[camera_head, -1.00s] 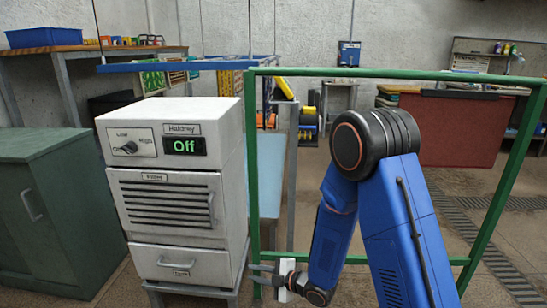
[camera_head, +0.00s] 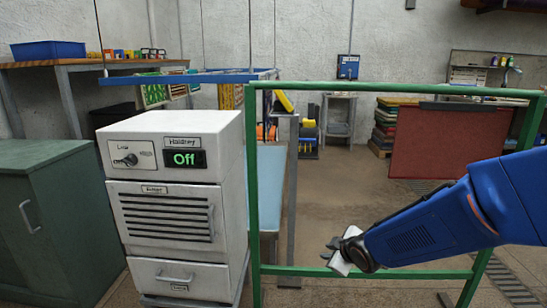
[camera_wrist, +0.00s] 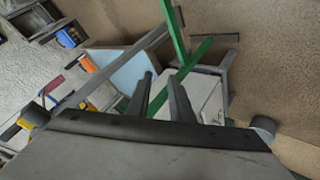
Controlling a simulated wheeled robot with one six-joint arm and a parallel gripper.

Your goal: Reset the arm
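My gripper (camera_head: 330,248) shows at the lower middle of the head view, in front of the lower bar of a green frame. My blue arm reaches it from the right edge. In the wrist view the two dark fingers (camera_wrist: 160,96) stand apart with nothing between them. The white Haldrey machine (camera_head: 165,215) stands to the left, apart from the gripper. Its display (camera_head: 185,160) reads Off, and its louvred filter panel and lower drawer look closed. A knob (camera_head: 128,160) sits left of the display.
The green frame (camera_head: 253,200) stands right of the machine. A green cabinet (camera_head: 60,215) is at the left. A workbench (camera_head: 110,62) with a blue bin (camera_head: 47,50) stands behind. A dark red panel (camera_head: 440,145) stands at the back right. Open floor (camera_head: 345,190) lies beyond the frame.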

